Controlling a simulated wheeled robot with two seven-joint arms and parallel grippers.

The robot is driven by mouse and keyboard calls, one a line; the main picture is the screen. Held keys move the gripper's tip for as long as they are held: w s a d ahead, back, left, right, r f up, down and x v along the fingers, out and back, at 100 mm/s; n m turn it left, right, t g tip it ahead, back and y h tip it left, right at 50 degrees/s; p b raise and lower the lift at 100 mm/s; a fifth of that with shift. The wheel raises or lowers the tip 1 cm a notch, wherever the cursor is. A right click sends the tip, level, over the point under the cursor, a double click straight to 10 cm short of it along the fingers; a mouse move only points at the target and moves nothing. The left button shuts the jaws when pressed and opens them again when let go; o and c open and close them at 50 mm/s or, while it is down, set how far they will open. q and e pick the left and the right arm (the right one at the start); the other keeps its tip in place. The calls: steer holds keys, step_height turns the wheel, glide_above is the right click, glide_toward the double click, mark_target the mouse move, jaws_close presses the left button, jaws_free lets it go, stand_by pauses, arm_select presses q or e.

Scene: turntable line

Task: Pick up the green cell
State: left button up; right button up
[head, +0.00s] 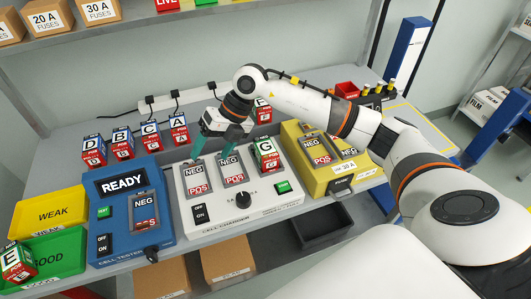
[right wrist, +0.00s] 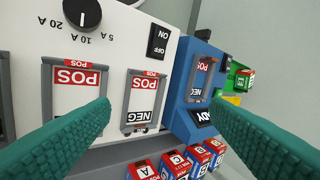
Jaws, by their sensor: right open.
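A green and red cell marked G (head: 266,154) stands in the right bay of the white cell charger (head: 250,211). A second green and red cell, marked E (head: 17,262), sits in the green tray (head: 66,252) at the lower left; a small green and red cell also shows in the right wrist view (right wrist: 244,79). My right gripper (head: 213,148) is open and empty above the back of the charger, left of cell G. Its teal fingers spread wide in the right wrist view (right wrist: 160,122). My left gripper is not in view.
The charger's left bay (head: 196,181) and middle bay (head: 231,172) are empty. Cells D (head: 93,151), C (head: 149,134) and others stand in a row behind. The blue tester (head: 122,220) reads READY. A yellow unit (head: 338,168) stands to the right of the charger.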

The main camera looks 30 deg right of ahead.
mark_target(266, 147)
steer(key=d+r+m+g+h, duration=0.15)
steer(key=d+h, duration=0.45)
steer(key=d, duration=0.9)
steer(key=shift+m, duration=0.45)
steer(key=f, duration=0.2)
steer(key=f+p, duration=0.1)
steer(key=f, duration=0.1)
steer(key=f+p, duration=0.1)
steer(key=f, duration=0.1)
steer(key=shift+w, duration=0.25)
steer(key=f, duration=0.1)
steer(key=f+p, duration=0.1)
steer(key=f, duration=0.1)
steer(key=f+p, duration=0.1)
steer(key=f, duration=0.1)
steer(key=shift+s, duration=0.3)
steer(key=shift+f, duration=0.15)
steer(key=shift+w, duration=0.15)
steer(key=c, duration=1.5)
